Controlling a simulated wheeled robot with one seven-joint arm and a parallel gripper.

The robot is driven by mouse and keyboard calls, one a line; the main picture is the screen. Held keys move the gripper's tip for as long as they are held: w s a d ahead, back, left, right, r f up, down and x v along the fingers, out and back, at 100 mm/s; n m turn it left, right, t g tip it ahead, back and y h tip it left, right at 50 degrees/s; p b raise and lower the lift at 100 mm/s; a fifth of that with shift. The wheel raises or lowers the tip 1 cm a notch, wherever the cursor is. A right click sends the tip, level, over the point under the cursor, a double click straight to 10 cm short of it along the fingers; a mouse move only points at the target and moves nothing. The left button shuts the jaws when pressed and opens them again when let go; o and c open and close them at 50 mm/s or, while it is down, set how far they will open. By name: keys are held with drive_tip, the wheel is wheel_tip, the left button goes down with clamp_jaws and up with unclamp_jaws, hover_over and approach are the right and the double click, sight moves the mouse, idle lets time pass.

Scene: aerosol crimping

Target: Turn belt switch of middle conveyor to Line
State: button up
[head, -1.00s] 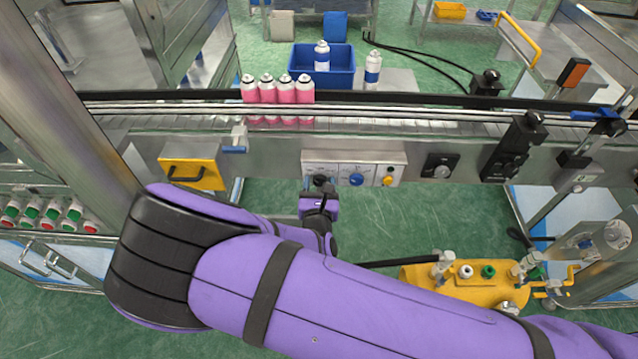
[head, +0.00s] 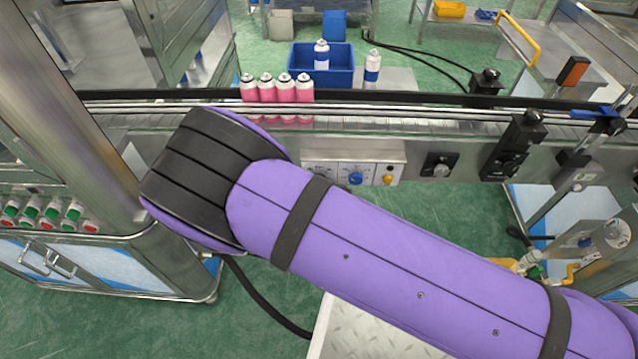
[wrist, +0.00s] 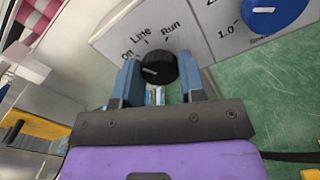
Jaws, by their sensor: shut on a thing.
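The belt switch is a black round knob (wrist: 160,69) on a pale control box, with the labels Off, Line and Run around it in the wrist view. Its white mark points to the left, nearest the Off label. My gripper (wrist: 158,80) has one blue-grey finger on each side of the knob and is shut on it. In the head view the control box (head: 372,154) is on the front of the conveyor (head: 400,126). There my purple arm hides the gripper and the switch.
A blue dial (head: 356,179) and a yellow button (head: 388,180) are on the same box, right of the switch. Several pink cans (head: 285,90) stand on the conveyor. A dark rotary switch (head: 440,166) is farther right.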

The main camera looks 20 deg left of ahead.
drive_tip(key=m, duration=0.5)
drive_tip(key=shift+m, duration=0.3)
idle(0.4)
drive_tip(key=o, duration=0.9)
